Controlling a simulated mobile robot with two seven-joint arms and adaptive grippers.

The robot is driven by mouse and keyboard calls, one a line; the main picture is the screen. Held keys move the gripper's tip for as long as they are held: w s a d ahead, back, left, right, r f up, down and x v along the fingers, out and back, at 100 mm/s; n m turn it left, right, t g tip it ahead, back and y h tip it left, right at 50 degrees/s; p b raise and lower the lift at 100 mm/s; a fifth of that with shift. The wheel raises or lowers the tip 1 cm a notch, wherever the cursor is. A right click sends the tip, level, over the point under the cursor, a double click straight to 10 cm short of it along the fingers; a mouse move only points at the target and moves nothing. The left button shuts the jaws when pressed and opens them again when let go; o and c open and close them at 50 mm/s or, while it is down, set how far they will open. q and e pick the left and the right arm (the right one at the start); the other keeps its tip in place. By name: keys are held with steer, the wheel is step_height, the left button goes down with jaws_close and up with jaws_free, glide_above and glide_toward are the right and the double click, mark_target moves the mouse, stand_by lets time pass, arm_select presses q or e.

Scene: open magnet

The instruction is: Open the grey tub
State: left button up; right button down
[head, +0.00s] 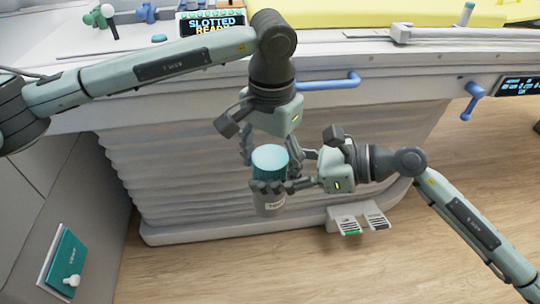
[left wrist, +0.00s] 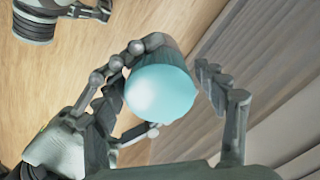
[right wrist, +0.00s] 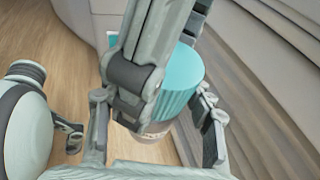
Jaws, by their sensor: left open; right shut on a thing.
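The grey tub (head: 270,205) has a round teal lid (head: 270,157) and a pale label on its side. It is held roughly upright in the air in front of the ribbed pedestal. My right gripper (head: 273,186) is shut on the tub's body from the right. My left gripper (head: 271,148) comes down from above, open, with its fingers on either side of the lid. The lid also shows between the fingers in the left wrist view (left wrist: 160,93). In the right wrist view the lid (right wrist: 182,85) is partly hidden by a left finger. Finger contact with the lid is unclear.
A blue handle rail (head: 328,83) sits behind the left gripper. The white table edge (head: 400,88) runs above. A grey pedal box (head: 357,217) lies low to the right. The wooden floor in front is clear.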

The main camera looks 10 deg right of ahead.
arm_select(q)
steer(key=c, duration=1.2)
steer(key=n, duration=0.4)
stand_by(0.5)
steer(key=o, duration=1.3)
steer(key=shift+c, duration=0.2)
steer(key=shift+r, duration=0.1)
